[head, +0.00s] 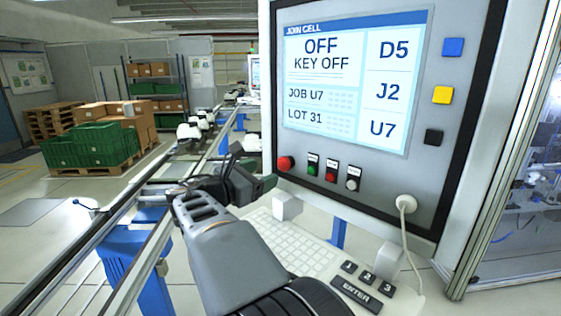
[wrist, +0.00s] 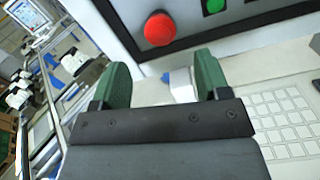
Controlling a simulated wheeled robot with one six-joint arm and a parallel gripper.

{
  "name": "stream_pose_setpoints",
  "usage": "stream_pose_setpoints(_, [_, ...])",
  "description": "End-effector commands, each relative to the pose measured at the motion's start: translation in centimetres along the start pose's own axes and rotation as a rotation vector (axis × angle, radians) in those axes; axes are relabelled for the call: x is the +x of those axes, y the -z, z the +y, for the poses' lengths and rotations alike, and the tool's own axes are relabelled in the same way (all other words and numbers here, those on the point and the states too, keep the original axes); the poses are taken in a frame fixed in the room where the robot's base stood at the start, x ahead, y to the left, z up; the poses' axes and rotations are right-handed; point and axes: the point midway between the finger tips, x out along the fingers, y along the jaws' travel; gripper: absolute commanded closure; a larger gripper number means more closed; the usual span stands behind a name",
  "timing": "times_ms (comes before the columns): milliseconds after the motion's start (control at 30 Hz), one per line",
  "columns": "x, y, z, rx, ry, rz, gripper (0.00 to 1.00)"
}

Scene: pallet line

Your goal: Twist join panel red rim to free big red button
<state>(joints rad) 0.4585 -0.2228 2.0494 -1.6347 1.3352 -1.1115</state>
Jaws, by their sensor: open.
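The join panel (head: 292,160) stands upright at the centre right, its screen (head: 360,85) reading "OFF" and "KEY OFF". The big red button (head: 285,164) is at the lower left of the panel, left of a row of small buttons. It also shows in the wrist view (wrist: 160,28), above and between my fingers. A separate rim around it is too small to make out. My gripper (head: 255,178) is open with green finger pads, just below and left of the button in the head view. The wrist view shows the fingers (wrist: 160,78) apart, with nothing held and the button beyond their tips.
A keyboard shelf (head: 290,245) with a white block (head: 287,205) sits below the panel. A plug with a cable (head: 405,204) hangs at the panel's lower right. Conveyor rails (head: 110,215) run along the left. Green crates (head: 85,150) stand on a pallet farther back.

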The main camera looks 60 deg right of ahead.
Motion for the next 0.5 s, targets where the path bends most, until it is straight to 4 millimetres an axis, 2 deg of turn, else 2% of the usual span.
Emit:
stream_pose_setpoints(33, [1.2,-0.2,-0.1,-0.003,0.007,-0.001,0.31])
stream_pose_setpoints(200, [4.3,-0.2,-0.1,-0.002,0.006,0.0,0.31])
stream_pose_setpoints(500, [7.7,-0.1,0.0,-0.001,0.003,-0.001,0.31])
